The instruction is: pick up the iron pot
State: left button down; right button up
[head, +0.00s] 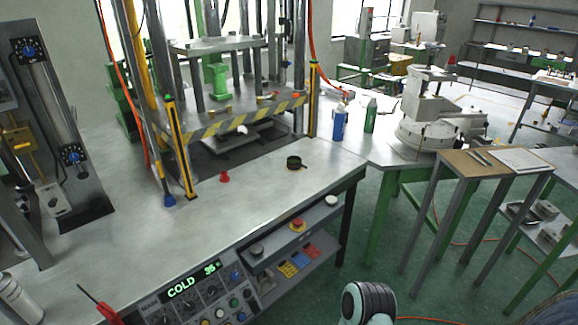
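A small dark pot (294,163), which looks like the iron pot, stands on the grey metal worktop (262,190) near its right side, in front of the press. A short handle or lip sticks out on its right side. Nothing touches it. Neither of my grippers is in view. Only a rounded link of one of my arms shows at the bottom, right of centre, well below the pot.
The press (235,110) with striped guards stands behind the pot. A small red piece (224,176) lies left of it. Blue (339,122) and green (370,115) bottles stand behind right. A control panel (205,295) fronts the bench. The worktop around the pot is clear.

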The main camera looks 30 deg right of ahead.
aim_at(298, 165)
jog(key=l+u, duration=0.3)
jog(key=u, duration=0.2)
jog(key=i+l+u, duration=0.1)
jog(key=l+u, duration=0.2)
jog(key=u, duration=0.15)
jog(key=l+u, duration=0.2)
jog(key=l, duration=0.35)
jog(key=k+l+u, duration=0.25)
jog(key=l, duration=0.25)
jog(key=k+l, duration=0.1)
jog(key=l, duration=0.35)
jog(key=l+u, duration=0.1)
jog(key=l, duration=0.3)
jog(key=k+l, duration=0.15)
jog(key=l, duration=0.25)
jog(key=k+l, duration=0.15)
jog(key=l, duration=0.3)
jog(key=k+l+u, duration=0.1)
jog(key=l, duration=0.3)
